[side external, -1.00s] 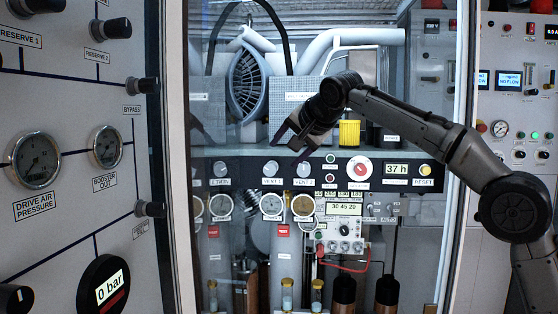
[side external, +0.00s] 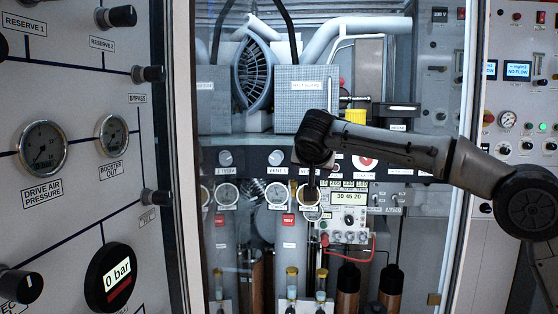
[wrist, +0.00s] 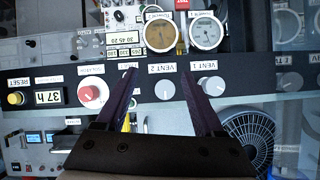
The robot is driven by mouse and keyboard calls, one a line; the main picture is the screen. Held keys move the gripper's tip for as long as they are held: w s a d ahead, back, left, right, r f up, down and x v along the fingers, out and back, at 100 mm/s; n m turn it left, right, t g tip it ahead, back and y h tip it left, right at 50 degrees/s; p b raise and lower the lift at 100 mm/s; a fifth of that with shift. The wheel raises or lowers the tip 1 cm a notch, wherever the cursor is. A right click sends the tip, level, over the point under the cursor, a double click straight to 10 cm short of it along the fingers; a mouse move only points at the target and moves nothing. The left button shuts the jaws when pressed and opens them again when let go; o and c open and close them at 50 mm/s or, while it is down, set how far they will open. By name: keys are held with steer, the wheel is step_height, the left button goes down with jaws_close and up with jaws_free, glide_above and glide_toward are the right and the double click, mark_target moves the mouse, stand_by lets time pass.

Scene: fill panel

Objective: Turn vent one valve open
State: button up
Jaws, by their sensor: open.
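The vent 1 valve is a grey round knob (side external: 277,158) on the dark panel strip in the side view. In the wrist view, which is upside down, the vent 1 knob (wrist: 213,86) is right of centre, just outside my right finger. The similar vent 2 knob (wrist: 165,87) shows between my fingers there. My gripper (wrist: 158,74) is open and empty, its two dark fingers pointing at the panel. In the side view my gripper (side external: 311,186) is in front of the panel, right of vent 1, and covers the vent 2 knob. Contact cannot be told.
Two gauges (wrist: 159,33) (wrist: 207,33) sit beside the vent labels. A large red-and-white knob (wrist: 93,91) and a yellow reset button (wrist: 16,98) are on the same strip. Another grey knob (side external: 225,158) is further left. A glass cabinet edge (side external: 180,160) stands left.

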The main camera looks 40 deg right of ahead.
steer(key=f+n+h, duration=0.1)
steer(key=n+h, duration=0.1)
steer(key=n+t+h, duration=0.1)
steer(key=n+t, duration=0.8)
steer(key=n, duration=0.3)
glide_toward(277, 161)
steer(key=x, duration=0.9)
steer(key=shift+w+d, duration=0.1)
steer(key=shift+w, duration=0.1)
steer(key=shift+c, duration=0.2)
jaws_close()
